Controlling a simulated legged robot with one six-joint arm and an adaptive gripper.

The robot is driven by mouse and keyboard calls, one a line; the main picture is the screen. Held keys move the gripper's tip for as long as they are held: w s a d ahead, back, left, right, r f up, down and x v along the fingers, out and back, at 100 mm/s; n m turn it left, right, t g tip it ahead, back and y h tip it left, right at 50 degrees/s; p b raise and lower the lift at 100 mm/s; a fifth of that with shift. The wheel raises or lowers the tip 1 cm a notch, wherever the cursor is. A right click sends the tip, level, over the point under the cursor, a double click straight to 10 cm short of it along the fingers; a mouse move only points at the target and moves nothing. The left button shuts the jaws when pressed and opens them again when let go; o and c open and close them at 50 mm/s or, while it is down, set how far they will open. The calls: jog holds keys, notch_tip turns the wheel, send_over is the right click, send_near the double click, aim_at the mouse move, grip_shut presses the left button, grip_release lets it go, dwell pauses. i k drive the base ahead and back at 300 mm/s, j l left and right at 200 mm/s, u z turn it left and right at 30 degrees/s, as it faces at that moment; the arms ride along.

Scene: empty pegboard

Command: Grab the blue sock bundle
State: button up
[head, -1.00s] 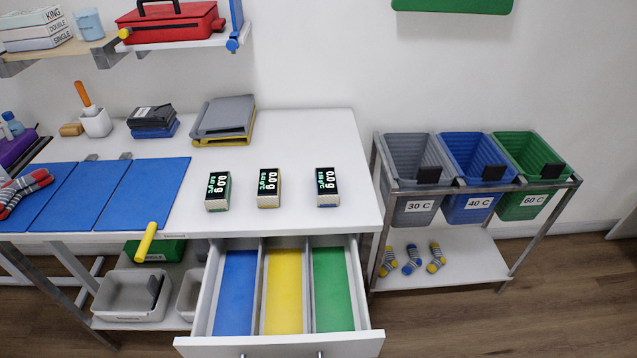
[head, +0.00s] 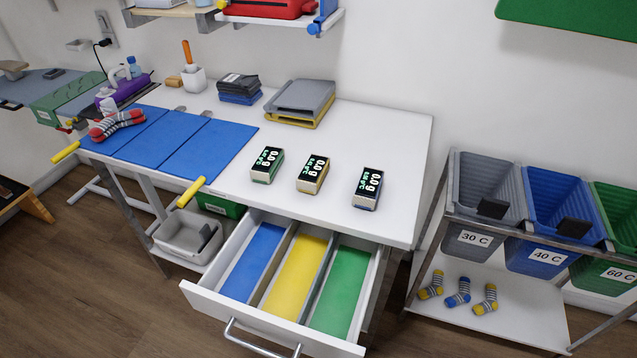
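A blue and grey striped sock bundle (head: 458,293) lies on the low white shelf under the bins in the head view. It is between two yellow and grey striped sock bundles, one on its left (head: 432,285) and one on its right (head: 486,299). My gripper is not in view.
Grey (head: 487,192), blue (head: 552,215) and green (head: 615,245) bins hang in the rack above the low shelf (head: 510,322). An open drawer (head: 205,298) juts out from the white table (head: 405,125). Wooden floor (head: 105,262) is clear at front left.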

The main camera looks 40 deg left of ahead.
aim_at(365, 196)
jog(key=i+u, duration=0.2)
jog(key=u, duration=0.2)
jog(key=i+u, duration=0.2)
jog(key=u, duration=0.2)
jog(key=i+l+u, duration=0.15)
jog(key=u, duration=0.25)
jog(key=i+l+u, duration=0.2)
jog(key=u, duration=0.2)
jog(key=i+l+u, duration=0.45)
